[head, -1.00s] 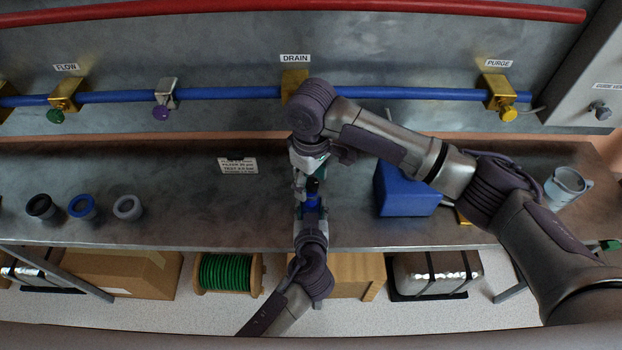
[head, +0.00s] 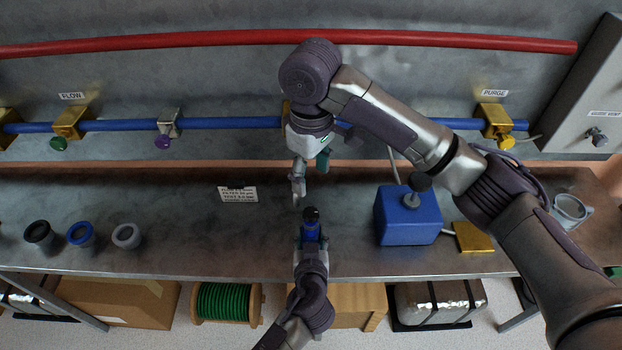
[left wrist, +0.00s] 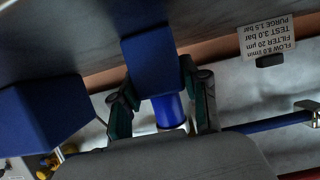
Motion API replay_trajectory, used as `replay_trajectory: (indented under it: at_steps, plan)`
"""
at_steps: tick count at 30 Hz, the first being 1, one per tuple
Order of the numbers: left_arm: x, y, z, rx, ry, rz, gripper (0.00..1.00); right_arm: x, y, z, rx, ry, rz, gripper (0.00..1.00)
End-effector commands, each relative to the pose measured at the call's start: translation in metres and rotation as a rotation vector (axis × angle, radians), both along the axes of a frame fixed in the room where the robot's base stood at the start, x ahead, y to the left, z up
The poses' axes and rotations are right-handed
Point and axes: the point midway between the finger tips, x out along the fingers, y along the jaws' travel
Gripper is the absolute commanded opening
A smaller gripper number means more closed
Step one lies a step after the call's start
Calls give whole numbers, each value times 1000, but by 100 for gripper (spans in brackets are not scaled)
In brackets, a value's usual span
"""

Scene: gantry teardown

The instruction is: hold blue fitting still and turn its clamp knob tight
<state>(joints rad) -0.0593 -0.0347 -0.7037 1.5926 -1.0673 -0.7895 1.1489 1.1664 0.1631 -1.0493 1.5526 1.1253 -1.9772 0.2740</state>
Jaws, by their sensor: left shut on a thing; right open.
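The blue fitting (head: 311,232) stands upright above the bench's front part, with a dark clamp knob (head: 310,214) on top. My left gripper (head: 311,246) is shut on the fitting from the front. In the left wrist view the blue body (left wrist: 150,62) sits between the two fingers of that gripper (left wrist: 163,95); I cannot make out the knob there. My right gripper (head: 298,188) is open and empty, behind and above the knob, apart from it. Its fingers are seen nearly edge-on.
A blue box (head: 408,218) with a dark-knobbed lever stands to the right, beside a brass plate (head: 473,237). Black, blue and grey rings (head: 126,236) stand at left. A label card (head: 238,194) lies behind. The blue pipe (head: 230,123) with clamps runs along the back wall.

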Motion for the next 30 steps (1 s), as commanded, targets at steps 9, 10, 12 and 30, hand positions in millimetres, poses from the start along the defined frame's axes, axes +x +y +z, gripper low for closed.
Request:
replay_trajectory:
  at_steps: [9, 10, 12, 30]
  plan:
    - [0, 0, -1, 1, 2, 1, 48, 0, 0, 0, 0, 0, 0, 61]
    - [0, 0, -1, 1, 2, 1, 53, 0, 0, 0, 1, 1, 0, 61]
    - [0, 0, -1, 1, 2, 1, 65, 0, 0, 0, 1, 1, 0, 61]
    - [-26, -1, 9, -3, 3, -1, 74, 0, 0, -1, 1, 1, 0, 61]
